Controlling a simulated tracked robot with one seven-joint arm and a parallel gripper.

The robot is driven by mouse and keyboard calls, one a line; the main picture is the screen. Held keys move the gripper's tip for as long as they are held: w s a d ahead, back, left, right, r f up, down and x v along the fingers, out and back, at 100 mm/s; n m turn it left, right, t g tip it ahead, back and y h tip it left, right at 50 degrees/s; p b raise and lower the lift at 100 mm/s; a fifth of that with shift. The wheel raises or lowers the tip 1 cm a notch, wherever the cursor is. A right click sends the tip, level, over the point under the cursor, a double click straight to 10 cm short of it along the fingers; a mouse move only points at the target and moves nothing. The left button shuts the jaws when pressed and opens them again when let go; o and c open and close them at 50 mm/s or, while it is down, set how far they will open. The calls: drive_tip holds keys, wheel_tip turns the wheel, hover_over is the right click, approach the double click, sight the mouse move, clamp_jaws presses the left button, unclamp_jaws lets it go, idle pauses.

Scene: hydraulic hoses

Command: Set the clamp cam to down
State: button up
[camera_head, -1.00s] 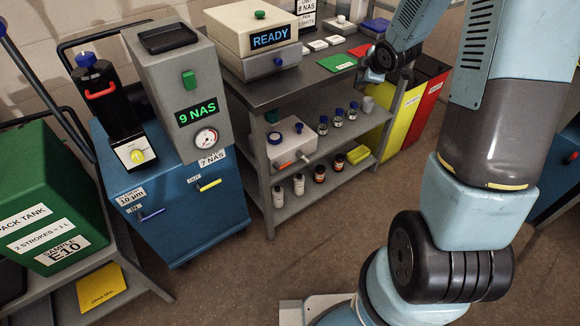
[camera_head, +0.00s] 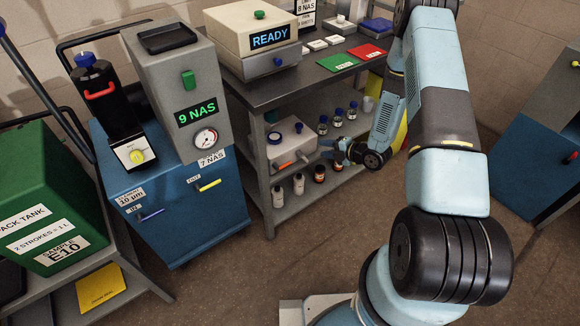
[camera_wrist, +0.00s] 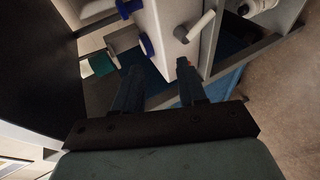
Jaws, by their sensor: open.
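A pale box-shaped unit (camera_head: 285,146) stands on the middle shelf of the grey bench, with a blue knob (camera_head: 299,127) and an orange-ended part (camera_head: 284,166) on it. I cannot tell for certain which part is the clamp cam, nor its setting. My gripper (camera_head: 334,149) is just right of the unit. In the wrist view, my open, empty gripper (camera_wrist: 158,68) points at the pale unit (camera_wrist: 172,35). A white bent lever (camera_wrist: 195,27) sticks out of the unit beyond the right finger. A blue knob (camera_wrist: 145,43) lies beyond the left finger.
Several blue-capped bottles (camera_head: 337,118) stand behind my gripper on the same shelf. The bench top (camera_head: 275,92) is above, holding a READY unit (camera_head: 254,42). A blue cabinet (camera_head: 170,215) is at left. Floor is clear in front.

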sight(288, 165)
drive_tip(key=s+a+f+n+y, duration=0.1)
drive_tip(key=s+a+f+y, duration=0.2)
drive_tip(key=s+f, duration=0.4)
drive_tip(key=x, duration=1.3)
drive_tip(key=shift+a+n, duration=0.2)
drive_tip(key=shift+n, duration=0.1)
drive_tip(key=shift+w+r, duration=0.15)
drive_tip(key=shift+c, duration=0.2)
